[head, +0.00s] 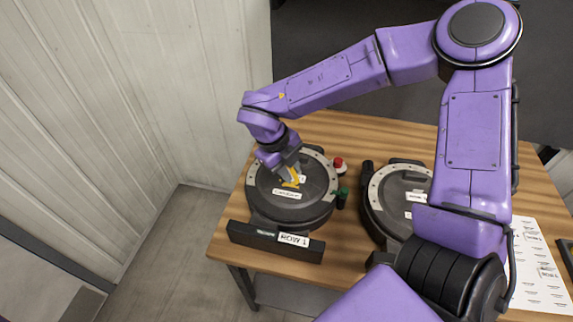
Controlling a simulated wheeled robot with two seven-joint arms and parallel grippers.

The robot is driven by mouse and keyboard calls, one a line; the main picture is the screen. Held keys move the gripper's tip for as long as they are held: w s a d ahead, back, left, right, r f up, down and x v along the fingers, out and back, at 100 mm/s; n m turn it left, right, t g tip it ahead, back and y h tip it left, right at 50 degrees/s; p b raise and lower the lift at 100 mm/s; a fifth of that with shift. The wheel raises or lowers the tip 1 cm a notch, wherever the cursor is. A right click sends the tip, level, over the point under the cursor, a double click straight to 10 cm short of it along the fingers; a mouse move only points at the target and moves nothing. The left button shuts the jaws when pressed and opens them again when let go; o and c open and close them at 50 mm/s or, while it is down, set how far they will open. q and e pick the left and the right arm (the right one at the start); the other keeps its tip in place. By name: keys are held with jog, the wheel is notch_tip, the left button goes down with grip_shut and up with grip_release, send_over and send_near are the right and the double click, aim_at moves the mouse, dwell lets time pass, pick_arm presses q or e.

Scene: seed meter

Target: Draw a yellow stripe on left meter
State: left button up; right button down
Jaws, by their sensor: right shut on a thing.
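The left meter (315,205) is a round dark disc with a pale rim band, at the left end of the wooden table. A white label lies on its top and a dark bar with a "ROW 1" label (294,240) is at its front. My right gripper (290,176) is over the top of the left meter, shut on a yellow marker (291,183). The marker's tip is close to the label; I cannot tell if it touches the surface. No separate yellow stripe is clear to see. My left gripper is out of view.
The right meter (385,205), a similar disc, is partly hidden by my right arm. A red-topped item (339,165) and a dark green item (341,198) stand between the meters. White printed sheets (540,280) lie on the table (222,243) at right. A pale panelled wall is at left.

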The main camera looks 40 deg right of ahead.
notch_tip(320, 180, up, 3)
jog(key=p, duration=0.3)
jog(key=shift+r, duration=0.2)
notch_tip(320, 180, up, 3)
jog(key=shift+f+p, duration=0.15)
jog(key=shift+p, duration=1)
jog(key=shift+f, duration=0.1)
